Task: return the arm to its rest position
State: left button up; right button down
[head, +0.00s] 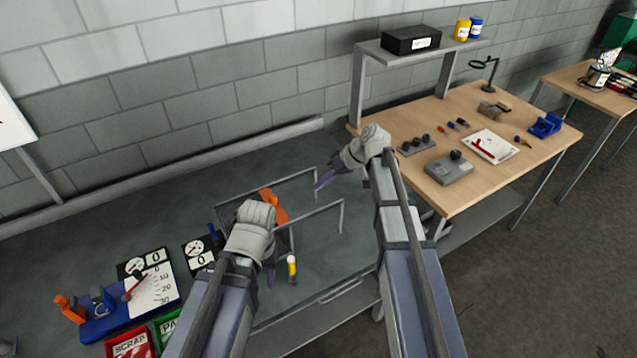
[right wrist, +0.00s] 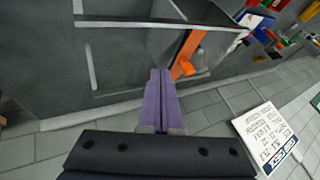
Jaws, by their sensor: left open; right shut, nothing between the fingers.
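My right gripper (head: 323,181) is shut and empty, above the grey bench near a thin metal frame. In the right wrist view its purple fingers (right wrist: 158,98) lie together with nothing between them. My left gripper (head: 270,272) is open and mostly hidden behind its own wrist, low over the grey bench's front part. An orange object (head: 272,207) stands between the two grippers, partly hidden by my left wrist; it also shows in the right wrist view (right wrist: 188,52). A small yellow and white item (head: 292,266) is just right of my left gripper.
At the left are a blue test fixture with a scale (head: 150,287), a dial gauge (head: 201,248), a red SCRAP bin (head: 131,344) and a green bin (head: 169,330). At the right, a wooden table (head: 470,190) holds a grey box (head: 450,168), small tools and a shelf (head: 385,50).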

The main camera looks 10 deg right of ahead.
jog(key=s+a+f+g+h+b, duration=0.1)
jog(key=s+a+f+h+b, duration=0.1)
jog(key=s+f, duration=0.3)
jog(key=s+a+f+m+h+b, duration=0.1)
jog(key=s+a+f+h+b, duration=0.2)
jog(key=s, duration=0.9)
jog(key=s+a+f+g+h+b, duration=0.1)
jog(key=s+a+f+h+b, duration=0.1)
jog(key=s+f+b, duration=0.4)
jog(key=shift+s+a+f+g+h, duration=0.3)
jog(key=shift+s+f+h, duration=0.4)
jog(key=shift+s+f, duration=0.35)
